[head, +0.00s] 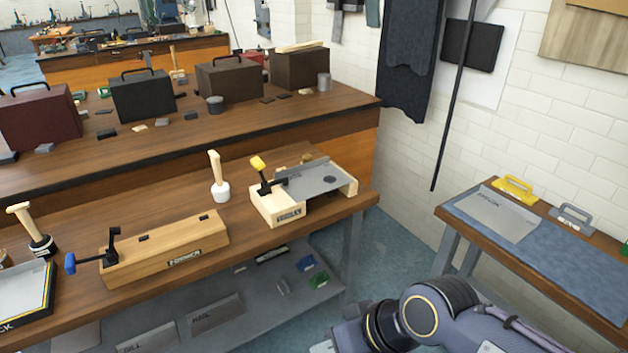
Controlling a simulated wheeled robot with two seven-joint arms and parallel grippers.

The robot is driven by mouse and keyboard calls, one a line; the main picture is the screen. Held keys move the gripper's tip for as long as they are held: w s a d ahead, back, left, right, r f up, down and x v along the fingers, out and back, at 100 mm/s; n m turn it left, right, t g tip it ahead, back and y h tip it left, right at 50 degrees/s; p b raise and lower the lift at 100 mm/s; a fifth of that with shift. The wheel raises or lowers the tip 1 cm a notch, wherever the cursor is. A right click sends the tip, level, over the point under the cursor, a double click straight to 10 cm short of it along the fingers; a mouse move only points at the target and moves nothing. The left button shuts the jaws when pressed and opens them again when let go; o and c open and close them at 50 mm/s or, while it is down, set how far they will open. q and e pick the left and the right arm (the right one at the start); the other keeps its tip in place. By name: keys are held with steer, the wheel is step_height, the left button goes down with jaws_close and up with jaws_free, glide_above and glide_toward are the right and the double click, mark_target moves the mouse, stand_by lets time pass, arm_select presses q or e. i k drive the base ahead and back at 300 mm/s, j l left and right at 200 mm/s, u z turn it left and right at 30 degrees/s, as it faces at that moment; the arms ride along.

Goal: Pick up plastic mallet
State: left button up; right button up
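A mallet with a white head, which looks like plastic, and a pale wooden handle (216,166) stands head down on the front workbench (150,190), its handle pointing up. Another mallet with a black head and a pale handle (22,219) stands head down at the left of the same bench. Part of my arm shows at the bottom right, but its gripper is not visible. My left gripper is not in view either. Nothing touches the white-headed mallet.
A wooden clamp box (165,255) and a pale wooden jig (277,208) flank the white mallet. A bench behind holds several toolboxes (142,95). A side table (585,262) stands right, with floor (395,250) between.

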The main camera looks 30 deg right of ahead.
mark_target(221, 191)
steer(key=u, duration=0.3)
steer(key=l+u, duration=0.25)
steer(key=u, duration=0.2)
steer(key=l+u, duration=0.25)
steer(key=u, duration=0.15)
steer(key=k+l+u, duration=0.1)
steer(key=l+u, duration=0.15)
steer(key=u, duration=0.2)
steer(key=l+u, duration=0.1)
steer(key=l, duration=0.4)
steer(key=k+l+u, duration=0.15)
steer(key=l, duration=0.35)
steer(key=k+l+u, duration=0.1)
steer(key=l, duration=0.4)
steer(key=k+l+u, duration=0.15)
steer(key=l, duration=0.35)
steer(key=i+l, duration=0.1)
steer(key=l, duration=0.45)
steer(key=i, duration=0.05)
